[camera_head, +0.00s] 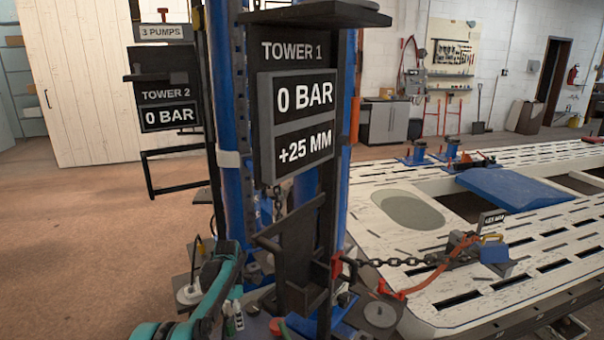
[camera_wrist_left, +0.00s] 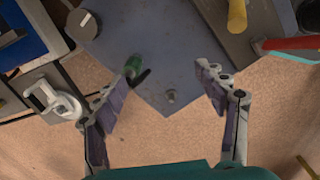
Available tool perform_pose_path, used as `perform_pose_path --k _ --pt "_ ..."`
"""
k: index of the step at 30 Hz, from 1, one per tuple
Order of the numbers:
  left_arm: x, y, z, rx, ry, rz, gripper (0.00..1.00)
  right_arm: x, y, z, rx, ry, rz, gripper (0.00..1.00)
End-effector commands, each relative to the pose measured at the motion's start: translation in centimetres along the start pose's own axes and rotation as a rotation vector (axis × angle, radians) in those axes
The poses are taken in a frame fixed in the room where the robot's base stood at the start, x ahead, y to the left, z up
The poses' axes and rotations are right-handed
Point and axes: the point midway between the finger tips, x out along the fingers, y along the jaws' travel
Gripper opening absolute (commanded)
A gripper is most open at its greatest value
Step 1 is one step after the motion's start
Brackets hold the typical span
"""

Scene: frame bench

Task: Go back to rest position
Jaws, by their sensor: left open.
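My left arm (camera_head: 222,275), teal and black, reaches in at the lower left of the head view, beside the foot of the Tower 1 post; its gripper cannot be made out there. In the left wrist view my left gripper (camera_wrist_left: 158,82) is open, its two purple-grey fingers wide apart with nothing held between them. Beyond the fingers lies a blue-grey plate (camera_wrist_left: 165,45) with a small bolt-like stud (camera_wrist_left: 171,96) on it. A green-and-black object (camera_wrist_left: 133,67) is near the left fingertip. My right gripper is in neither view.
Tower 1 (camera_head: 236,120) stands close in front, showing 0 BAR and +25 MM. A chain (camera_head: 400,262) runs from it to a clamp (camera_head: 465,248) on the slotted white bench (camera_head: 375,180). Tower 2 (camera_head: 165,92) stands behind left. Open floor (camera_head: 80,240) lies at left.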

Motion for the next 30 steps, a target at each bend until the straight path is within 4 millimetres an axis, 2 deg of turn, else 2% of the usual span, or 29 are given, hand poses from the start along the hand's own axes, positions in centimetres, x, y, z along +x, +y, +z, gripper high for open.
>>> perform_pose_path --k 11,17,20,24,30 --pt "-5.3 -2.5 -0.5 0.212 -0.016 0.064 0.72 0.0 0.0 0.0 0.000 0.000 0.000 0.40" --pt "-9.7 -5.6 -1.3 0.416 -0.019 0.128 0.72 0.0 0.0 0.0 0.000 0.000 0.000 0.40" --pt "-12.5 -8.4 -2.0 0.568 -0.013 0.179 0.72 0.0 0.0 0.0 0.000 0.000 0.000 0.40" --pt "-15.8 -13.2 -3.5 0.811 0.011 0.259 0.72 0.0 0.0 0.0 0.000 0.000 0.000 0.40" --pt "-18.2 -20.5 -5.8 1.155 0.081 0.374 0.72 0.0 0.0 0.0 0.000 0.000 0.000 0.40"
